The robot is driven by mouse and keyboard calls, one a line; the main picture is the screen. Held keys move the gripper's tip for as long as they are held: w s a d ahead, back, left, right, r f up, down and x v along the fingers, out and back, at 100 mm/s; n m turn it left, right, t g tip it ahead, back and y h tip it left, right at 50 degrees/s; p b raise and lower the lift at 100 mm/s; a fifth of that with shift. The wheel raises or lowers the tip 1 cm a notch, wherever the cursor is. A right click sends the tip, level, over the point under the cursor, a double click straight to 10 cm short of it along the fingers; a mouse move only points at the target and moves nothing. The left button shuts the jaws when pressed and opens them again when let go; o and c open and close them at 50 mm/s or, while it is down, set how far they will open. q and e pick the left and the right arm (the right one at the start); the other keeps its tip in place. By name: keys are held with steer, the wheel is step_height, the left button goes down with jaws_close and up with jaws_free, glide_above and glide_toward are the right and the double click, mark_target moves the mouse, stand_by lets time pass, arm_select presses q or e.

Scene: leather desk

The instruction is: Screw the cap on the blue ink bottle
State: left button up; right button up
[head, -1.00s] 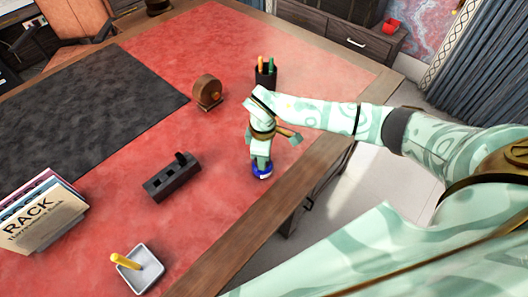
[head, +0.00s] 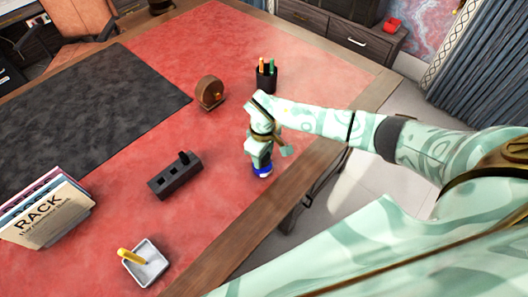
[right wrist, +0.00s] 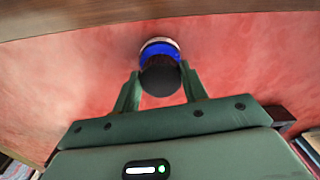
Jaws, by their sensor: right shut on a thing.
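The blue ink bottle (head: 262,170) stands on the red leather desk near its wooden right edge, partly hidden under my right gripper (head: 261,163). In the right wrist view the bottle (right wrist: 160,48) shows a blue body with a pale rim beyond it. A round dark cap (right wrist: 160,78) is on the bottle's near end, between the two green fingers of my right gripper (right wrist: 160,74). The gripper is shut on the cap from above. Whether the cap is seated tight cannot be seen. My left gripper is not in view.
A black block with slots (head: 175,178) lies left of the bottle. A round brown object (head: 210,93) and a black pen cup (head: 266,78) stand farther back. A white tray (head: 157,272) and books (head: 45,215) are at the near left. Red leather around the bottle is clear.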

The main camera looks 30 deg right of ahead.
steer(key=shift+m, duration=0.7)
steer(key=o, duration=1)
step_height(320, 180, up, 16)
steer(key=p, duration=0.3)
steer(key=shift+r+p, duration=0.1)
steer(key=shift+p, duration=0.2)
